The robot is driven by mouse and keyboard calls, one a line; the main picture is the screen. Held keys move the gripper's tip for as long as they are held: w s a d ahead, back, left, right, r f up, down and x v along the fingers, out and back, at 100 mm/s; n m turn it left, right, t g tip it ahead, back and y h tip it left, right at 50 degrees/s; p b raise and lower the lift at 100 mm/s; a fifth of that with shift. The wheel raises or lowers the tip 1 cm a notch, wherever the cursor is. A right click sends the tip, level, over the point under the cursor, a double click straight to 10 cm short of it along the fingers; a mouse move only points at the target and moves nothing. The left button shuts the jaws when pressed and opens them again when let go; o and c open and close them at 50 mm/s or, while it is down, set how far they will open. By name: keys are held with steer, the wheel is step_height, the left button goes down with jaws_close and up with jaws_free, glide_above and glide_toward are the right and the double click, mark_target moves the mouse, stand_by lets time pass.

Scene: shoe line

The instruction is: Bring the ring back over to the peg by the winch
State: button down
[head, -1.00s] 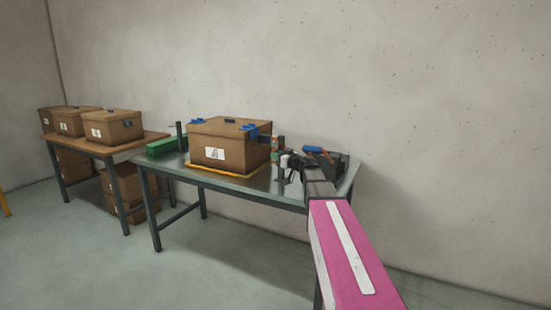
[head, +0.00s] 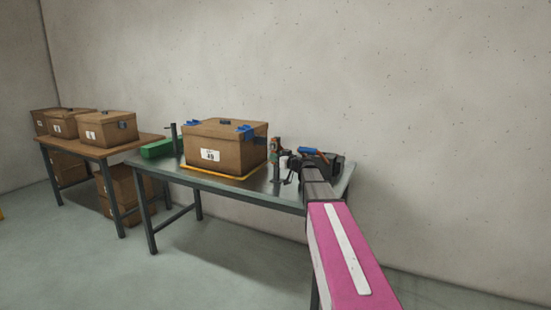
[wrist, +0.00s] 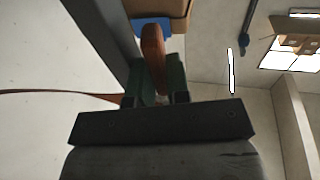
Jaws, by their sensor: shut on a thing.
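My gripper (wrist: 160,92) is shut on the brown-orange ring (wrist: 152,50), which shows nearly edge-on between the dark green fingers in the wrist view. A brown strap (wrist: 55,94) runs from beside the fingers to the left edge. In the head view my gripper is small, near the right end of the metal table, and partly hidden by my arm. A short upright post (head: 277,172) stands right of the large box. A dark device with blue and orange parts (head: 312,153) sits behind my arm; I cannot tell for certain that it is the winch.
A large cardboard box (head: 212,150) with blue clips stands on a yellow-edged mat on the metal table (head: 250,194). A green block (head: 157,148) and a dark post (head: 173,138) are at its left. A second table (head: 60,145) holds more boxes. The wall is close behind.

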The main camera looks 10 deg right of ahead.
stand_by(0.3)
steer(key=c, duration=1)
jaws_free()
steer(key=shift+w+d, duration=0.1)
steer(key=shift+w, duration=0.05)
